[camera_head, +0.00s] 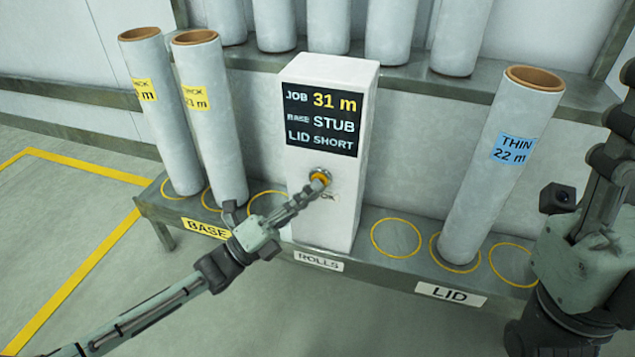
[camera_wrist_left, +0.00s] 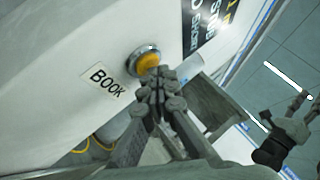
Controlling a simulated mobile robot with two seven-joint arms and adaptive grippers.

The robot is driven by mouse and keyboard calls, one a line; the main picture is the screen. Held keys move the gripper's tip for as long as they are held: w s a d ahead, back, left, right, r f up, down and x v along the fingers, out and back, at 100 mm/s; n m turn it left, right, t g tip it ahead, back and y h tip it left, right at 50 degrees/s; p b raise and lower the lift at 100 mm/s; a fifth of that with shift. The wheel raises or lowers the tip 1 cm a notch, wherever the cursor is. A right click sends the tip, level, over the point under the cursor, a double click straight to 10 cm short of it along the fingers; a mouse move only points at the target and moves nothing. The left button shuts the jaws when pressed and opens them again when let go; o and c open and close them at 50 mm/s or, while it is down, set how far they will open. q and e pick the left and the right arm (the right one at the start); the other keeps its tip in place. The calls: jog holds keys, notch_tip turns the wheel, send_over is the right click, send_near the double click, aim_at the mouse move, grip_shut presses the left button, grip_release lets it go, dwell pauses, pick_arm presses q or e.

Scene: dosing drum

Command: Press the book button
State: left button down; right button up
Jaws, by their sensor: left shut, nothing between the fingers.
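The book button (camera_head: 320,174) is a yellow-orange round button in a metal ring on the front of a white post (camera_head: 338,205). In the left wrist view the button (camera_wrist_left: 147,62) sits beside a BOOK label (camera_wrist_left: 107,83). My left gripper (camera_head: 322,180) is shut and empty, its fingertips right at the button and covering part of it. In the left wrist view the closed fingertips (camera_wrist_left: 160,74) overlap the button's lower right edge; I cannot tell whether they touch it. My right gripper is not clearly in view; my right arm shows at the right edge.
A screen (camera_head: 322,119) on the post reads JOB 31 m, BASE STUB, LID SHORT. Two yellow-labelled rolls (camera_head: 215,130) stand left on the low shelf (camera_head: 375,275), and a THIN 22 m roll (camera_head: 500,180) stands right. Several rolls stand behind. Floor at left is clear.

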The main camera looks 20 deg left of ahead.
pick_arm(q)
jog(key=shift+s, duration=0.1)
jog(key=shift+s+p, duration=0.5)
jog(key=shift+s, duration=0.35)
jog(key=s+p, duration=0.2)
jog(key=s, duration=0.3)
jog(key=shift+a, duration=0.15)
dwell(0.7)
